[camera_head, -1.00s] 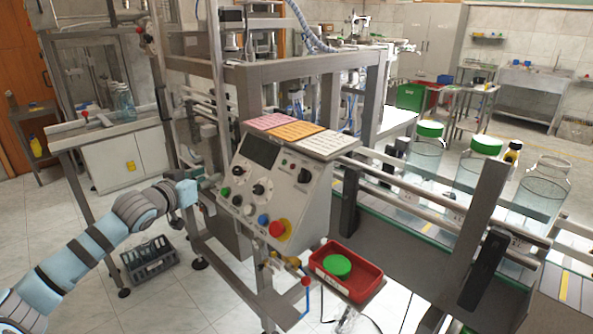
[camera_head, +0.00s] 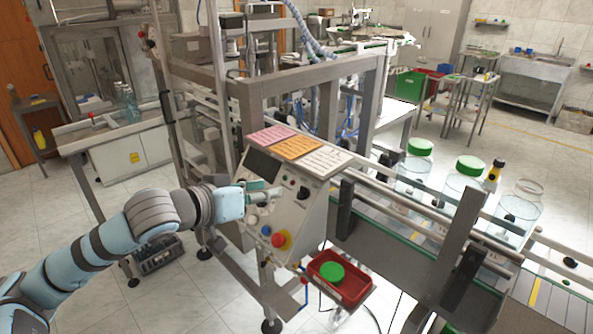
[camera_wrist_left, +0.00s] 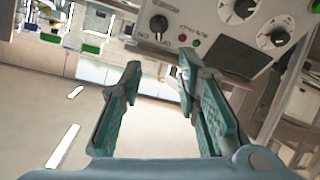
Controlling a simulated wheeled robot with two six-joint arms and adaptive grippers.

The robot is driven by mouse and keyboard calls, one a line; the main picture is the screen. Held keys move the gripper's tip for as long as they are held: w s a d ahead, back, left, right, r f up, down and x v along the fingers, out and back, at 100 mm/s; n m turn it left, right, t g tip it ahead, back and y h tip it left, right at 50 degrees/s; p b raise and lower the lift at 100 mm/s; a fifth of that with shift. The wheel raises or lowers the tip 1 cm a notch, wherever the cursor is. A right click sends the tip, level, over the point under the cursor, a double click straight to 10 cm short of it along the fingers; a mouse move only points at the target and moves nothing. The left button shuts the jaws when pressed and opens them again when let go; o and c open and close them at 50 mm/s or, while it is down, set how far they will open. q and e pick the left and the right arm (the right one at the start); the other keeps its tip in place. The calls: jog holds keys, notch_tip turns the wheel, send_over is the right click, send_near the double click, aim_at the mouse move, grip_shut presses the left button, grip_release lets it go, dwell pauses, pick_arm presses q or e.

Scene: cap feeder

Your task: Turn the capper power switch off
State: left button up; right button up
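The sloped grey capper control panel (camera_head: 303,215) stands at the centre of the head view. A black rotary switch (camera_head: 303,192) is on its right side. In the left wrist view a black rotary switch (camera_wrist_left: 158,27) with lettering beside it shows at the top, beyond the fingertips; its exact setting is hard to read. Small red and green lights sit beside it, and black dials on white plates (camera_wrist_left: 275,38) lie further right. My left gripper (camera_head: 277,195) is in front of the panel, covering some of its dials. In the left wrist view its fingers (camera_wrist_left: 160,64) are apart, with nothing between them.
A red emergency knob (camera_head: 280,240) and a blue button (camera_head: 266,230) are low on the panel. Pink, orange and white cards lie on its top. A red tray (camera_head: 352,291) with a green cap is below right. The conveyor with jars (camera_head: 415,170) runs to the right.

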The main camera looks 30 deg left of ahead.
aim_at(299, 188)
pick_arm(q)
jog(key=x, duration=1.1)
jog(key=shift+s+d+f, duration=0.15)
jog(key=shift+s+f, duration=0.05)
jog(key=shift+f, duration=0.05)
